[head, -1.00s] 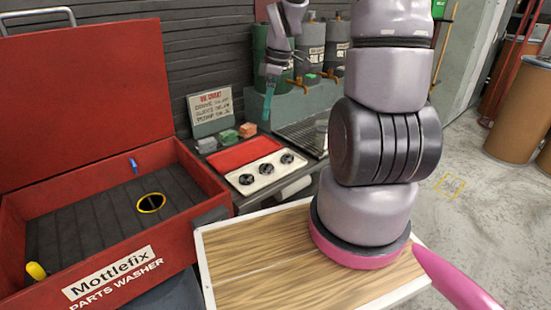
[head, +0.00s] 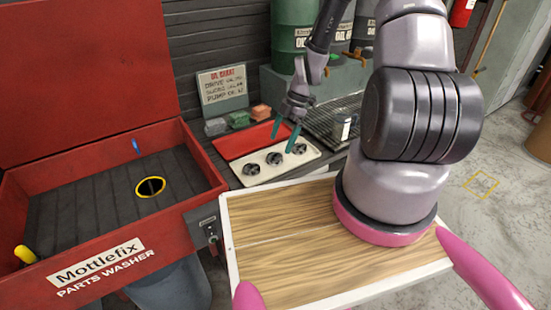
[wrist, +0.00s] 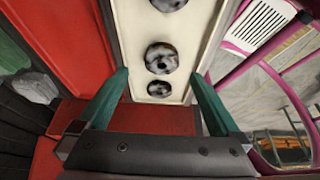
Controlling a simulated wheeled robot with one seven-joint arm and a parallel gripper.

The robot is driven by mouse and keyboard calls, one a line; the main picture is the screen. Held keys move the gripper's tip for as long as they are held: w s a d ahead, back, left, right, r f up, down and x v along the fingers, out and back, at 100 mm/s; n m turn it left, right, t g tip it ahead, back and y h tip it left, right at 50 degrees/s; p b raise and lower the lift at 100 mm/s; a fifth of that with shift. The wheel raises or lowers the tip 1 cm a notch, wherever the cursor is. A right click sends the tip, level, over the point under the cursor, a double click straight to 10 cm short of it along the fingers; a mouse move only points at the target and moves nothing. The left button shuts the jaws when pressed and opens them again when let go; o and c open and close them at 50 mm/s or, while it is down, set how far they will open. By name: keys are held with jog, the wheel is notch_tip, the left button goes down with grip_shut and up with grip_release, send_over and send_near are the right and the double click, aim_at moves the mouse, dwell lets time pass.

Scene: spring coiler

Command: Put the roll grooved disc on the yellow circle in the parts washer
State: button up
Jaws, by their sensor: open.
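Three dark round discs lie in a row on a white tray (head: 290,172): a left one (head: 252,169), a middle one (head: 274,158) and a right one (head: 299,148). I cannot tell which is the roll grooved disc. My gripper (head: 283,142), with green fingers, is open and empty above the tray. In the wrist view, two discs (wrist: 162,58) (wrist: 159,88) show between the open fingers and a third (wrist: 168,4) at the top edge. The yellow circle (head: 150,195) rings a dark hole in the floor of the red parts washer (head: 190,213), whose lid is up.
A red tray (head: 240,141) lies behind the white one, with several coloured blocks (head: 238,119) and a sign (head: 222,88) beyond. A wire rack (head: 325,118) holds a can (head: 341,128) to the right.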

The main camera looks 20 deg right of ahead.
aim_at(276, 152)
jog(key=x, duration=0.5)
jog(key=shift+s+f, duration=0.1)
jog(key=shift+s, duration=0.1)
jog(key=shift+a, duration=0.1)
grip_shut()
